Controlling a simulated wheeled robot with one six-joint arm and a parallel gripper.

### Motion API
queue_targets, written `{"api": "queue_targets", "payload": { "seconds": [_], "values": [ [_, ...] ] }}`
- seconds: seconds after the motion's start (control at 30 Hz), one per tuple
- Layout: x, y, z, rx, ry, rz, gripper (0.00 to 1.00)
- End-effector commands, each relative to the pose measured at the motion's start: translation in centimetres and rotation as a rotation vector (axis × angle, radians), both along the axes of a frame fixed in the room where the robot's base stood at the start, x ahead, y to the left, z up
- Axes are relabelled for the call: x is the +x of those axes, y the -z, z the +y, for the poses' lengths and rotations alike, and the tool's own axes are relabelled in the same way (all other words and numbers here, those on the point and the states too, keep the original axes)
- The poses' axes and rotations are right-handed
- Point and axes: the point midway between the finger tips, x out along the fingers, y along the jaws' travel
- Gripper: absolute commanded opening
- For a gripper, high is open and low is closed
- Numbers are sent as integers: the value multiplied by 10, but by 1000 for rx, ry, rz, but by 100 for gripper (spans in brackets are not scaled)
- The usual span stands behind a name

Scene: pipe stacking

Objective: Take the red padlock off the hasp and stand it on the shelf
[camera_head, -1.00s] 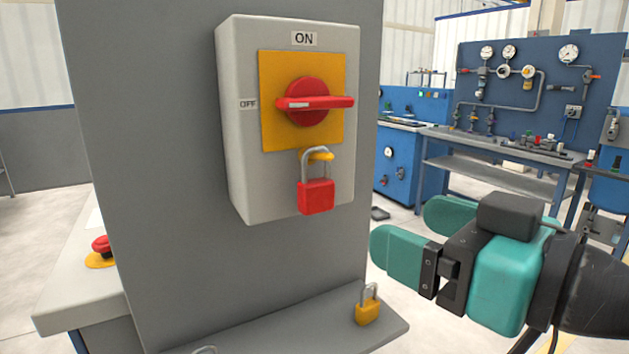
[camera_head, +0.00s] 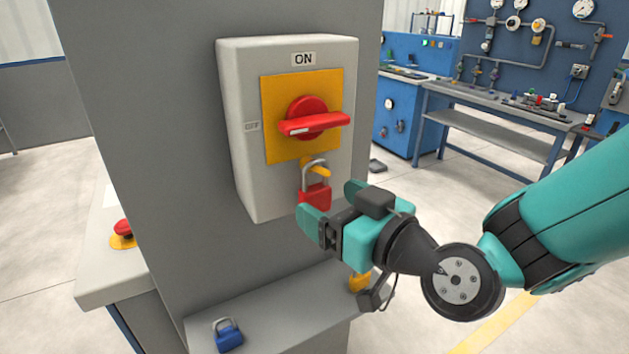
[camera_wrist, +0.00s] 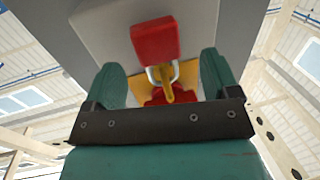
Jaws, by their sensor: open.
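The red padlock (camera_head: 316,195) hangs by its grey shackle from the yellow hasp (camera_head: 321,168), below the red switch handle on the grey switch box. My gripper (camera_head: 331,206) is at the padlock's lower right in the head view, its fingers partly overlapping the body's lower edge. In the wrist view, the padlock (camera_wrist: 155,42) appears between and beyond the two open teal fingers (camera_wrist: 163,75). I cannot tell whether a finger touches it. The grey shelf (camera_head: 265,312) is below, at the foot of the panel.
A blue padlock (camera_head: 228,336) stands on the shelf's left part. A yellow padlock (camera_head: 359,281) is at its right end, partly hidden behind my gripper. The shelf between them looks clear. A red emergency button (camera_head: 123,229) is on the left bench.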

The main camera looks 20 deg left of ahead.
Motion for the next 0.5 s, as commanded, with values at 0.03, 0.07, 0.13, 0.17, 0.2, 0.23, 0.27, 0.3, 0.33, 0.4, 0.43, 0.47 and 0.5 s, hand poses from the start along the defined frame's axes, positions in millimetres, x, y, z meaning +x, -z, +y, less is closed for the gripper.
{"api": "queue_targets", "payload": {
  "seconds": [0.03, 0.07, 0.13, 0.17, 0.2, 0.23, 0.27, 0.3, 0.33, 0.4, 0.43, 0.47, 0.5],
  "values": [
    [5, -8, 7, -2, -2, 1, 81],
    [7, -8, 10, -2, -2, 1, 81],
    [12, -6, 19, -2, -2, 1, 81],
    [14, -6, 22, -2, -2, 1, 81],
    [15, -4, 25, -2, -2, 1, 81],
    [17, -4, 26, -2, -1, 1, 81],
    [17, -3, 27, -1, -1, 1, 81],
    [18, -2, 28, 0, 0, 0, 81],
    [18, -2, 29, 0, 0, 0, 81],
    [19, -1, 28, 0, 1, 0, 81],
    [18, -1, 28, 0, 1, 0, 81],
    [19, -1, 28, 0, 1, 0, 81],
    [19, -1, 28, 0, 1, 0, 81]
  ]
}}
